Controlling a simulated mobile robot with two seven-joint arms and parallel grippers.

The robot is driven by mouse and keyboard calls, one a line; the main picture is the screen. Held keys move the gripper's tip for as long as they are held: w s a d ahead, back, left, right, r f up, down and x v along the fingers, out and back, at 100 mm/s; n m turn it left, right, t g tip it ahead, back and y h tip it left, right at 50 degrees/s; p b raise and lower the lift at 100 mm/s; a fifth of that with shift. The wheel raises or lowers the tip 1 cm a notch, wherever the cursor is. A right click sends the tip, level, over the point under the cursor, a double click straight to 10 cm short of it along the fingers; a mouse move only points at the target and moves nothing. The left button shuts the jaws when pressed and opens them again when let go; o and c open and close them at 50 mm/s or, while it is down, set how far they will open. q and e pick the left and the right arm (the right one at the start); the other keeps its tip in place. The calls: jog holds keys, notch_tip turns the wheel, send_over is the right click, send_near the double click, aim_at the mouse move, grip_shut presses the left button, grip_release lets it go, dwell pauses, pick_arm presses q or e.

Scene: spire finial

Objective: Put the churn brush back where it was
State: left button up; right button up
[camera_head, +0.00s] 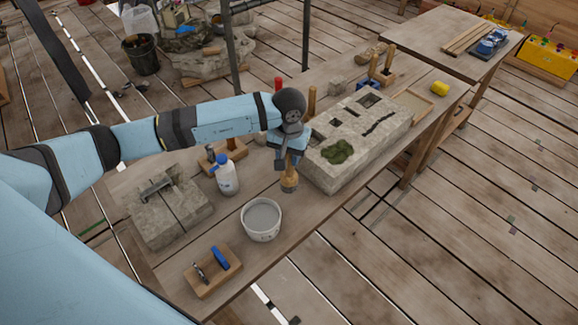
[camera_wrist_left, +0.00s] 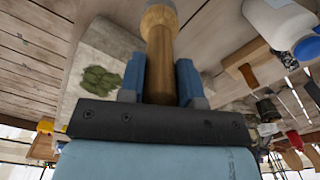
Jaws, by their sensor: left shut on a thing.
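The churn brush (camera_head: 289,184) is in my left gripper (camera_head: 289,163), hanging roughly upright over the workbench, beside the near left end of the long stone block. Its wooden handle (camera_wrist_left: 160,45) runs between the two blue fingers (camera_wrist_left: 161,82) in the left wrist view, and the fingers are shut on it. A white tub (camera_head: 262,235) with grey contents stands in front and slightly left of the brush. I cannot tell whether the brush end touches the bench. My right gripper is not in view.
The long stone block (camera_head: 365,150) with slots and green moss (camera_head: 337,152) is close to the right. A white bottle (camera_head: 227,178) with a blue cap, a grooved stone (camera_head: 170,212) and a wooden tool holder (camera_head: 213,277) stand left.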

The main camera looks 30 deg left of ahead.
aim_at(289, 170)
pick_arm(q)
notch_tip(289, 170, down, 2)
jog(key=shift+f, duration=0.1)
notch_tip(289, 170, down, 4)
jog(key=shift+r+p, duration=0.15)
jog(key=shift+p, duration=0.35)
jog(key=shift+f+b, duration=0.25)
jog(key=shift+b, duration=0.1)
jog(key=o, duration=1)
jog(key=shift+r, duration=0.1)
jog(key=shift+r, duration=0.1)
